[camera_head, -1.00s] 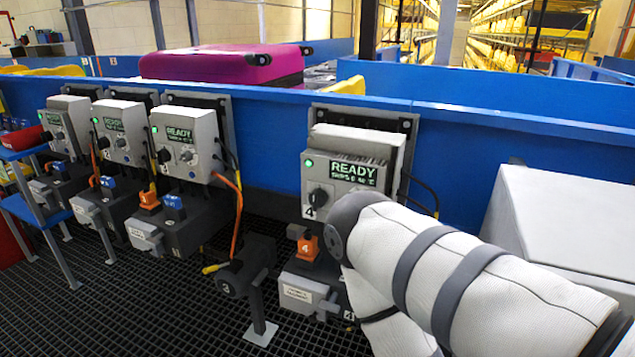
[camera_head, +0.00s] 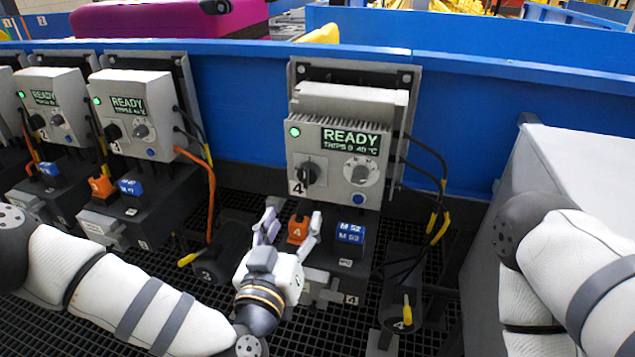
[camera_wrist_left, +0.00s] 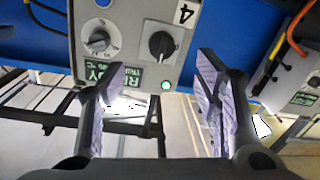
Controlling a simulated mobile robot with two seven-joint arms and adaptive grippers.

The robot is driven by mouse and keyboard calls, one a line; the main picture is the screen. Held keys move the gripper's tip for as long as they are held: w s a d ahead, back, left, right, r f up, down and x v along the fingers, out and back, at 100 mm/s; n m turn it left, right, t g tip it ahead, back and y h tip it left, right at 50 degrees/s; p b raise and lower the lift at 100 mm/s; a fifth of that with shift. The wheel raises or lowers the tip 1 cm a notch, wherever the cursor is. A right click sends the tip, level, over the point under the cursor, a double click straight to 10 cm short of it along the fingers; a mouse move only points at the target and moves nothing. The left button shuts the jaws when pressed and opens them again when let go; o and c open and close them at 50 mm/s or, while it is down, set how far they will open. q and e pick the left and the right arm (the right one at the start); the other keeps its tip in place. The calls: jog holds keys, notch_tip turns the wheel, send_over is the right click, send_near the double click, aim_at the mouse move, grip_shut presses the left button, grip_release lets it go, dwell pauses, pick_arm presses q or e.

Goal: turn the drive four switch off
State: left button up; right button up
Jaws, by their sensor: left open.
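The grey drive four box (camera_head: 340,150) stands on the blue wall with a lit green lamp and a READY display. Its black rotary switch (camera_head: 308,173) sits at the lower left of its front, just above a "4" label. A grey dial (camera_head: 361,170) is to its right. My left gripper (camera_head: 291,222) is open and empty, below and in front of the box. In the left wrist view the box appears upside down. There the black switch (camera_wrist_left: 162,45) shows beyond the open fingers (camera_wrist_left: 160,95), apart from them. My right gripper is out of view.
An orange block (camera_head: 298,230) marked 4 and a blue block (camera_head: 350,233) sit below the box, close to my left fingers. Drive three's box (camera_head: 135,118) stands to the left. Cables hang at the right of drive four. A pale cabinet (camera_head: 590,165) stands at the right.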

aim_at(306, 182)
pick_arm(q)
jog(key=x, duration=0.5)
jog(key=b+x, duration=0.1)
jog(key=x, duration=0.5)
jog(key=shift+w+a+r+b, duration=0.15)
jog(key=shift+w+r+b, duration=0.05)
jog(key=shift+w+b, duration=0.15)
jog(key=shift+w+r, duration=0.15)
jog(key=shift+w, duration=0.3)
jog(key=c, duration=1.1)
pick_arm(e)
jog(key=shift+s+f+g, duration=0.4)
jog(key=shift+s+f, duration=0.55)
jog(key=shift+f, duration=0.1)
